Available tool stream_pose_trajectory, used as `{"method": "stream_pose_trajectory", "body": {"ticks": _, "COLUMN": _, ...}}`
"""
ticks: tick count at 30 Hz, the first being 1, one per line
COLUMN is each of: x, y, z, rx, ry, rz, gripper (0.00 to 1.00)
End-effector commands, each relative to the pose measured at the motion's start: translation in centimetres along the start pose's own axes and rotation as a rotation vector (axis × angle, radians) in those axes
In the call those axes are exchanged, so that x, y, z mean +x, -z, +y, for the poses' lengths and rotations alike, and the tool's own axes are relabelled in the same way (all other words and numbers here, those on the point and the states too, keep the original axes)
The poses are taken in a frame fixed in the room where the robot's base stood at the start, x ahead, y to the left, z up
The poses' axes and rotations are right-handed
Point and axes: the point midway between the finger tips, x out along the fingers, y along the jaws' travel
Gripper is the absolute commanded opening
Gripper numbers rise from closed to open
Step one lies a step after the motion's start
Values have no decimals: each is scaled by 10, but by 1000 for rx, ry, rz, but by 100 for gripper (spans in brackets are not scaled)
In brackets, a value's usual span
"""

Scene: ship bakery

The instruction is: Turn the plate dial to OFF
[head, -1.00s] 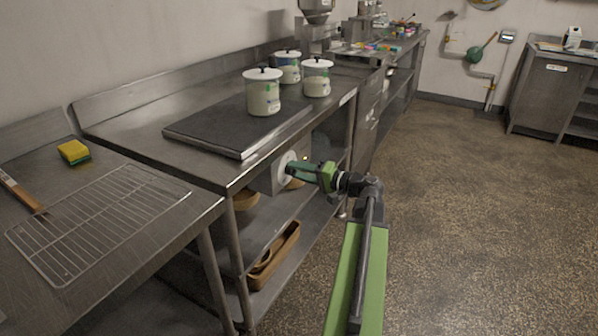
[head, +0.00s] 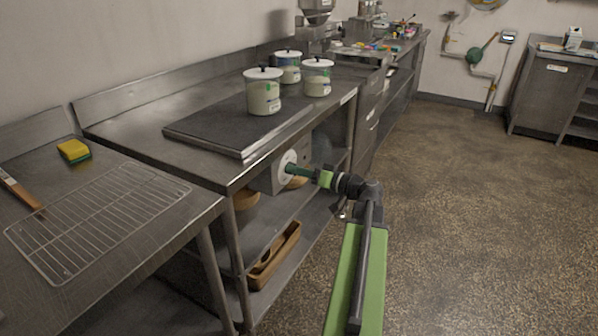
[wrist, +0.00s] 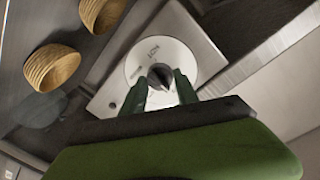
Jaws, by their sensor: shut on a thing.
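The plate dial is a white round disc with a dark pointed knob at its centre, on a grey metal box under the counter's front edge. The disc (head: 287,162) shows in the head view, and the dial (wrist: 183,58) shows close up in the wrist view. Printed letters, apparently "HOT", are on the disc's upper part. My gripper (wrist: 160,82) is shut on the dark knob, one green finger on each side. In the head view my gripper (head: 296,171) reaches the dial from the right. The fingers hide part of the disc.
The dark plate (head: 215,135) lies on the counter above, with a lidded jar (head: 263,98) on it. Woven baskets (wrist: 52,68) sit on the shelf beside the box. A wooden tray (head: 275,256) is on the lower shelf. The floor (head: 450,220) to the right is clear.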

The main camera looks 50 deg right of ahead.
Motion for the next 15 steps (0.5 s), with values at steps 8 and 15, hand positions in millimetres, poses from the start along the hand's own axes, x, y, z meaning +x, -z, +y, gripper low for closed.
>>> {"method": "stream_pose_trajectory", "body": {"ticks": 8, "x": 0, "y": -1, "z": 0, "rx": -18, "ry": 0, "rz": -2, "gripper": 0}}
{"method": "stream_pose_trajectory", "body": {"ticks": 15, "x": 0, "y": -1, "z": 0, "rx": -17, "ry": 0, "rz": -1, "gripper": 39}}
